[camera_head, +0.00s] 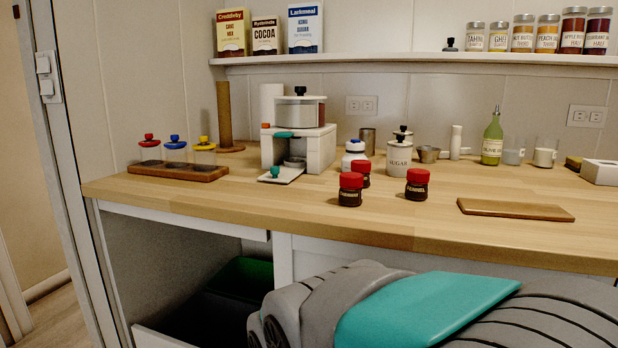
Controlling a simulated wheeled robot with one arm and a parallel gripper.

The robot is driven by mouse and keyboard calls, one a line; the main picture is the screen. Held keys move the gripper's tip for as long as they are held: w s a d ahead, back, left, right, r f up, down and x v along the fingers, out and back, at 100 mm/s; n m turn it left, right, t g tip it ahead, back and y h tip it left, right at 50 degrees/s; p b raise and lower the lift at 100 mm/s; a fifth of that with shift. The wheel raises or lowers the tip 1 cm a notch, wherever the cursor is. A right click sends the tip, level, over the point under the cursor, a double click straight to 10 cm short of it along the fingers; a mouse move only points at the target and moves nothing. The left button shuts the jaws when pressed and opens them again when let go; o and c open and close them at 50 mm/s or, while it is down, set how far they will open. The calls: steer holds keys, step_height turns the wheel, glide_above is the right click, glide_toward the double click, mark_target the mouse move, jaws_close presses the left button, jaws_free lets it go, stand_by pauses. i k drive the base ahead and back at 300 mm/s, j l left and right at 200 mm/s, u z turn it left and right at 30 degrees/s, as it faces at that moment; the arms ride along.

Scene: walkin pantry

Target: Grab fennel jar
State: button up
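Three small dark spice jars with red lids stand upright on the wooden counter. The front right jar (417,185) has a label that seems to read Fennel, though the print is small. The front left jar (350,190) has a different label that I cannot read for sure. A third jar (361,171) stands just behind the front left one and is partly hidden by it. My grey and teal arm fills the lower right, in front of the counter edge. My gripper is not in view.
A wooden board (515,210) lies right of the jars. A sugar canister (399,158) and a white-and-blue jar (354,153) stand behind them. A white coffee machine (300,135) is further left. The counter (300,216) is clear in front of the jars.

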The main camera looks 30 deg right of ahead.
mark_target(416, 188)
steer(key=l+z, duration=0.15)
steer(key=z, duration=0.25)
steer(key=l+z, duration=0.15)
steer(key=z, duration=0.2)
steer(key=l+z, duration=0.1)
steer(key=z, duration=0.3)
steer(key=k+j+u, duration=0.3)
steer(key=k+j, duration=0.2)
steer(key=j, duration=0.2)
steer(key=k+j+u, duration=0.1)
steer(key=k+j, duration=0.15)
steer(key=k+j+u, duration=0.15)
steer(key=j, duration=0.35)
steer(key=k, duration=0.05)
